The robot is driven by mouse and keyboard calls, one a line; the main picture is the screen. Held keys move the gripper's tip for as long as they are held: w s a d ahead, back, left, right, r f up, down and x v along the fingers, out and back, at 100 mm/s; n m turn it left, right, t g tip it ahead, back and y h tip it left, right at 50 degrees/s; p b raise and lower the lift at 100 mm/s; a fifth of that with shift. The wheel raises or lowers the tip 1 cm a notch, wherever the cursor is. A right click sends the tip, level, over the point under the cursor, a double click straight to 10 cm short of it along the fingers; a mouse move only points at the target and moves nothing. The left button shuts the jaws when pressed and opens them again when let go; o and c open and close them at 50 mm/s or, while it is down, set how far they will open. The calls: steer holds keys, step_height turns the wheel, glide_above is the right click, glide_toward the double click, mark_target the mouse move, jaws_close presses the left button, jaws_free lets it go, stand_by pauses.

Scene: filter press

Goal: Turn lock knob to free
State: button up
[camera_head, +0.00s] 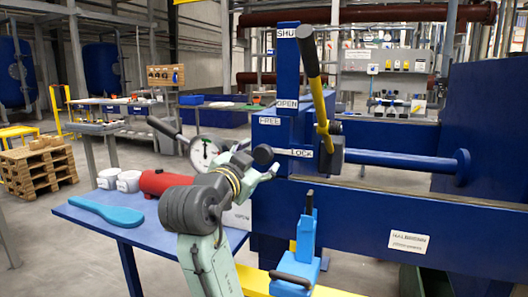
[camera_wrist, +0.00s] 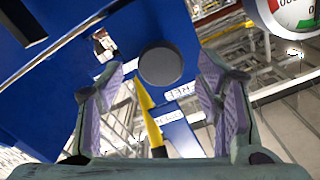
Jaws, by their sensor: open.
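The lock knob is a dark round knob (camera_head: 263,154) on the blue press housing, by the white FREE label (camera_head: 265,121) and LOCK label (camera_head: 300,152). In the head view it is in front of the housing, near the left end of the LOCK label. My gripper (camera_head: 259,162) is at the knob, coming from the lower left. In the wrist view the knob (camera_wrist: 160,65) is seen face-on, between and beyond the two open fingers (camera_wrist: 162,80). Gaps show on both sides of it, and I see no finger touching it.
A yellow lever with a black grip (camera_head: 311,58) stands just right of the knob, by SHUT and OPEN labels. A dial gauge (camera_head: 205,152) is close on the left. A blue bench (camera_head: 90,218) holds a red cylinder (camera_head: 163,182), white tubs and a blue paddle-shaped item (camera_head: 107,211).

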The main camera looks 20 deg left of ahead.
mark_target(261, 156)
steer(key=shift+w+p, duration=0.3)
steer(key=shift+w, duration=1.8)
steer(key=shift+c, duration=0.2)
steer(key=c, duration=1.1)
steer(key=shift+c, duration=0.2)
